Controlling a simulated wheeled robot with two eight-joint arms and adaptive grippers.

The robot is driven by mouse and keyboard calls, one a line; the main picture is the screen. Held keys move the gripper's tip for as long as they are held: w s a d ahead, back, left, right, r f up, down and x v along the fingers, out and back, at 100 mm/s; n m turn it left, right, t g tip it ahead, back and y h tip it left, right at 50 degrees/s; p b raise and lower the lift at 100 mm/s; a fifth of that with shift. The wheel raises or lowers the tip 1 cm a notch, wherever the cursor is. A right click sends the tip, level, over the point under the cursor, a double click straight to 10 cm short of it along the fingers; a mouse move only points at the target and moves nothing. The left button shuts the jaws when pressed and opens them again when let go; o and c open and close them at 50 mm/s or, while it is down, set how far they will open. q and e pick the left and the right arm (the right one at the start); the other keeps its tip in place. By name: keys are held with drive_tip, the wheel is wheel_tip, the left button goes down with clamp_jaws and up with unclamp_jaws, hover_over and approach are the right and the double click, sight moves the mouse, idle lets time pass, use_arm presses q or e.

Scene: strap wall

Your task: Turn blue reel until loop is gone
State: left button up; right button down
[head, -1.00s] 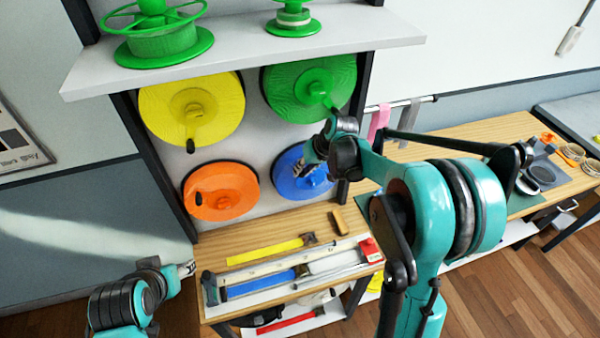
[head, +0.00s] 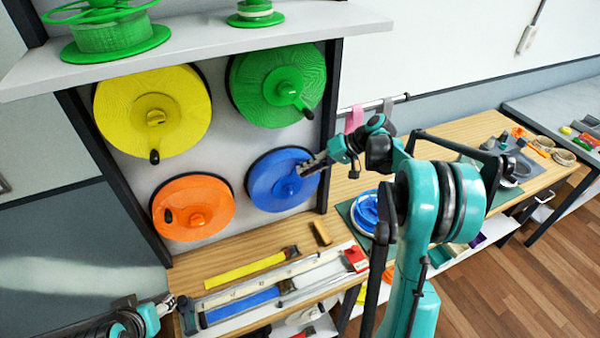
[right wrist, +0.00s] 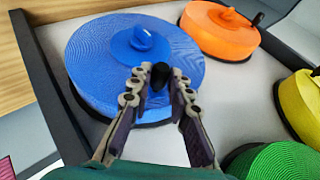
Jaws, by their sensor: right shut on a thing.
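The blue reel (head: 268,187) is mounted on the wall panel, lower right of the wall reels. It fills the upper left of the right wrist view (right wrist: 92,62), with a raised blue hub. My right gripper (head: 306,169) is at the reel's right side in the head view. In the right wrist view my right gripper (right wrist: 157,82) has its fingers closed around the black crank knob (right wrist: 161,73) of the blue reel. I see no loose strap loop at the reel. My left gripper (head: 172,300) is low at the left, away from the reels; its fingers are too small to judge.
Yellow (head: 125,110), green (head: 255,75) and orange (head: 185,192) reels surround the blue one. A shelf (head: 220,42) juts out above. The bench (head: 225,250) below holds yellow and blue strips. Another blue round thing (head: 364,211) lies on a mat to the right.

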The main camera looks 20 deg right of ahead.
drive_tip(key=shift+s+d+f+b, duration=0.1)
drive_tip(key=shift+d+f+b, duration=0.2)
drive_tip(key=shift+d+f, duration=0.4)
drive_tip(key=shift+f, duration=0.1)
drive_tip(key=c, duration=1.4)
unclamp_jaws()
drive_tip(key=shift+a, duration=0.15)
drive_tip(key=v, duration=1.2)
